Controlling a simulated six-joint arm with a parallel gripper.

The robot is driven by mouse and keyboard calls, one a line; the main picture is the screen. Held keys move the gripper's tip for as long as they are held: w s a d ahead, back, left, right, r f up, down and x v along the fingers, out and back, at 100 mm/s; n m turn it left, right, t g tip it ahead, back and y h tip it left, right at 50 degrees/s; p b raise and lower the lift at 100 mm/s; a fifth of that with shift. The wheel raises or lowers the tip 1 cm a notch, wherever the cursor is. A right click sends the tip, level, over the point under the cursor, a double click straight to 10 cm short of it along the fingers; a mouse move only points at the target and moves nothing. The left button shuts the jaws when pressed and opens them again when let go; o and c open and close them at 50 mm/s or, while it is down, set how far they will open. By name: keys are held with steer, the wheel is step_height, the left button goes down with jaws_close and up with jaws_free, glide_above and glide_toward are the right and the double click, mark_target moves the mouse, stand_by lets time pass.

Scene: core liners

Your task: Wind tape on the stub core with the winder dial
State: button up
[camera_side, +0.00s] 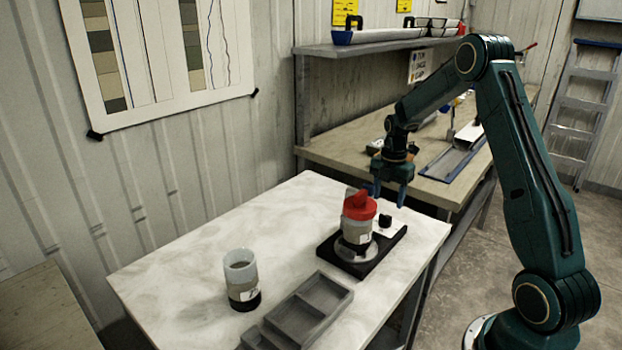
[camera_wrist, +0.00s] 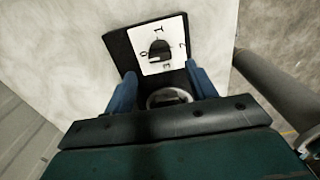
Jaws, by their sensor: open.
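The winder (camera_side: 330,252) is a black base on the white table with a round turntable. A short grey core with a label (camera_side: 357,233) stands upright on it under a red cap (camera_side: 360,206). The black winder dial (camera_side: 385,221) sits on a white plate beside the core; the wrist view shows the dial (camera_wrist: 160,49) ringed by marks. My gripper (camera_side: 390,190) is open and empty, pointing down above the dial end of the winder. In the wrist view my gripper (camera_wrist: 163,82) has its blue fingers apart, with a round ring partly hidden between them.
A second labelled core in a clear liner (camera_side: 241,280) stands at the left of the table. A grey compartment tray (camera_side: 310,312) lies at the front. A wooden bench (camera_side: 345,155) and shelf (camera_side: 375,45) stand behind. The table's back left is clear.

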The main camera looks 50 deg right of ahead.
mark_target(386, 215)
steer(key=shift+f, duration=3.55)
steer(key=c, duration=1)
